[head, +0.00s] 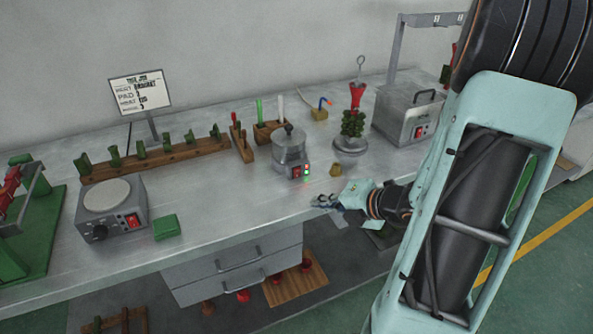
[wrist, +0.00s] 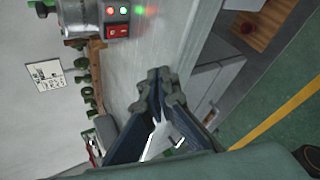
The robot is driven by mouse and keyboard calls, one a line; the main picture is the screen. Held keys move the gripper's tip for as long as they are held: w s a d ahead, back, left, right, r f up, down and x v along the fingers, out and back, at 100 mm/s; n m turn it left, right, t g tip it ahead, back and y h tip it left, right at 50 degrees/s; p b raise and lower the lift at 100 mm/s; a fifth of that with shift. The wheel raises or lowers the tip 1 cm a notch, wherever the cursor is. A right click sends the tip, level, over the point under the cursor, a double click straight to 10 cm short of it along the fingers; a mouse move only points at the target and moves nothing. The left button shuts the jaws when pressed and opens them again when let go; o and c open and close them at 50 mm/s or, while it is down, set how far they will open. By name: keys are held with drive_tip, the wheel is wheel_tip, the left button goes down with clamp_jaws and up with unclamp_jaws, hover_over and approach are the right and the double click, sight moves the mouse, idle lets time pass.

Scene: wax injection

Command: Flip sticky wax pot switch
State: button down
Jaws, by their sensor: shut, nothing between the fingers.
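The sticky wax pot (head: 289,150) is a small silver lidded pot with a dark knob, standing upright on the bench. Its front box carries a red switch (head: 296,172) and lit red and green lights (head: 307,169). In the wrist view the pot (wrist: 86,12) is at the upper left, cut by the top edge, with the red switch (wrist: 117,30) below the lights. My gripper (head: 322,201) is shut and empty, in front of the pot and a little to its right, apart from it. Its fingertips (wrist: 158,84) meet in the wrist view.
A hotplate (head: 108,212) with a red switch and a green block (head: 166,226) stand left. A wooden rack (head: 155,157) lies behind. A larger metal box (head: 407,115) and a stand with a green wax tree (head: 353,122) are right. The bench between gripper and pot is clear.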

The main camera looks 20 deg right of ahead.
sight(305, 189)
drive_tip(key=w, duration=0.4)
drive_tip(key=w+r, duration=0.1)
drive_tip(key=w, duration=0.2)
drive_tip(key=shift+a, duration=0.2)
drive_tip(key=shift+w, duration=0.9)
drive_tip(key=shift+r+p, duration=0.1)
drive_tip(key=shift+p, duration=0.25)
idle(0.4)
drive_tip(key=shift+w, duration=0.4)
drive_tip(key=shift+w+p, duration=0.3)
idle(0.4)
drive_tip(key=shift+s, duration=0.75)
